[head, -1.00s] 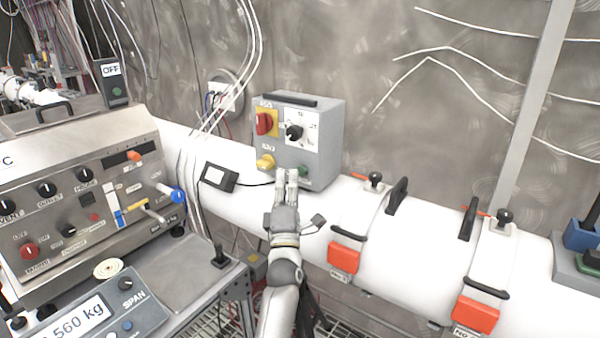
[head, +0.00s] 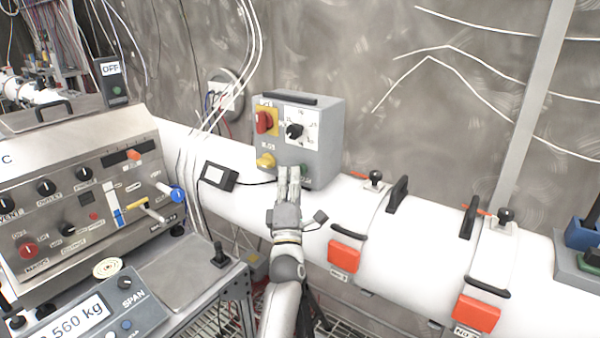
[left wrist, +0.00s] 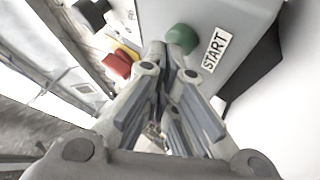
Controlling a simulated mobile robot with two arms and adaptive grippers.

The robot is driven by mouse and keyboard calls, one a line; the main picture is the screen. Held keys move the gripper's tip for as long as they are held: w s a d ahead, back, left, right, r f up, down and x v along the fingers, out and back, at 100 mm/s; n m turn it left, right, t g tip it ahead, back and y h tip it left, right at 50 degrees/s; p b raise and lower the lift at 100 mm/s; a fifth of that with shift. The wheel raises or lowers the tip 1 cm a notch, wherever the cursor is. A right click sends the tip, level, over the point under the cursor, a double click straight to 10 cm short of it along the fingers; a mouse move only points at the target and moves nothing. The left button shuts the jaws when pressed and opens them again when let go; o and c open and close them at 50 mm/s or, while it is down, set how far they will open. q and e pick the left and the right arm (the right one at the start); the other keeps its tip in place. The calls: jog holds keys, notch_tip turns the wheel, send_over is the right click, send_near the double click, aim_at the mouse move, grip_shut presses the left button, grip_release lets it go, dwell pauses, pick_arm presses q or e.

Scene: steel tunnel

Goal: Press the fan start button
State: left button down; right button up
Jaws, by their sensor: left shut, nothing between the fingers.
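The grey fan control box (head: 322,135) stands on the white pipe in the head view, with a red knob, a black dial and a yellow knob. The green start button (head: 304,170) is at its lower right, partly behind my left gripper (head: 288,174). In the left wrist view the green button (left wrist: 182,38) sits beside a START label (left wrist: 216,49). My left gripper (left wrist: 168,62) is shut and empty. Its fingertips are at the box front, close to the button; I cannot tell whether they touch it. My right gripper is not in view.
The white pipe (head: 390,244) carries orange latches (head: 343,255) and black handles to the right. A small black device (head: 218,177) with a cable lies left of the box. A metal instrument panel (head: 80,200) and a scale (head: 98,315) fill the left side.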

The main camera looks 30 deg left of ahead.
pick_arm(q)
jog(key=shift+w, duration=0.2)
dwell(0.5)
jog(key=shift+s, duration=0.1)
jog(key=shift+s, duration=0.6)
jog(key=s+p, duration=0.2)
jog(key=s, duration=0.4)
jog(key=shift+a+p, duration=0.25)
jog(key=shift+p, duration=0.05)
dwell(0.6)
